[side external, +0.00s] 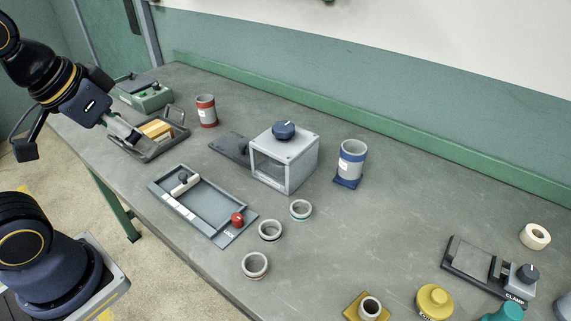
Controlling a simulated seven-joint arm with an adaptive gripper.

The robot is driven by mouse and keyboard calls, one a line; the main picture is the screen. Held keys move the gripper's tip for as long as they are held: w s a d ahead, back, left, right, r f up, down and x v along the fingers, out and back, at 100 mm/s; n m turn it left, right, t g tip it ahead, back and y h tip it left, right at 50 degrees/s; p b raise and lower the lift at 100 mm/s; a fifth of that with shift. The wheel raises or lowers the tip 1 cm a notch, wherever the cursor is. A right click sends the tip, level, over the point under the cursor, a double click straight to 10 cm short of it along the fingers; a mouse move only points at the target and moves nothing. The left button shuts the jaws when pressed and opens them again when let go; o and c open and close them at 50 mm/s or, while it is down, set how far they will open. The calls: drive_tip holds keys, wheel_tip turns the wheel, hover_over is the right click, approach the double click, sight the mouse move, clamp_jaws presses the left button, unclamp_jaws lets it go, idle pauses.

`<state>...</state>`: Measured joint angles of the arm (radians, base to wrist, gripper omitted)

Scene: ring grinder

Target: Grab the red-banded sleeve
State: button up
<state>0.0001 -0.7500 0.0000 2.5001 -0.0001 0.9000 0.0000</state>
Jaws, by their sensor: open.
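The only clearly red-banded upright cylinder is a red-and-grey can-like piece (206,111) at the back left of the bench. Three short grey open rings stand near the front middle: a front one (255,265), a middle one (270,230) and one with a teal band (300,209). I cannot tell from their bands whether any is red. My gripper (76,138) is at the left, open, with its fingers spread wide and nothing seen between them. It is left of the red-banded cylinder and apart from it.
A dark tray with wooden blocks (155,130) lies beside my gripper. A green device (146,94) is behind it. A shallow tray with a red knob (215,202), a grey box-shaped machine (287,157) and a blue-banded cylinder (351,161) occupy the middle. A clamp fixture (472,262) is at right.

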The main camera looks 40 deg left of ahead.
drive_tip(key=w+a+r+n+t, duration=0.2)
drive_tip(key=w+a+r, duration=0.1)
drive_tip(key=w+r, duration=0.85)
drive_tip(key=n+g+y, duration=0.2)
drive_tip(key=n+g, duration=0.2)
drive_tip(key=n, duration=0.1)
hover_over(202, 106)
drive_tip(key=s+d, duration=0.2)
drive_tip(key=s, duration=0.1)
wheel_tip(202, 106, down, 22)
drive_tip(key=shift+y, duration=0.3)
drive_tip(key=x, duration=0.9)
drive_tip(key=shift+f, duration=0.45)
drive_tip(key=x, duration=0.2)
drive_tip(key=w+x, duration=0.1)
drive_tip(key=x, duration=0.2)
drive_tip(key=shift+a+f, duration=0.1)
drive_tip(key=shift+f, duration=0.05)
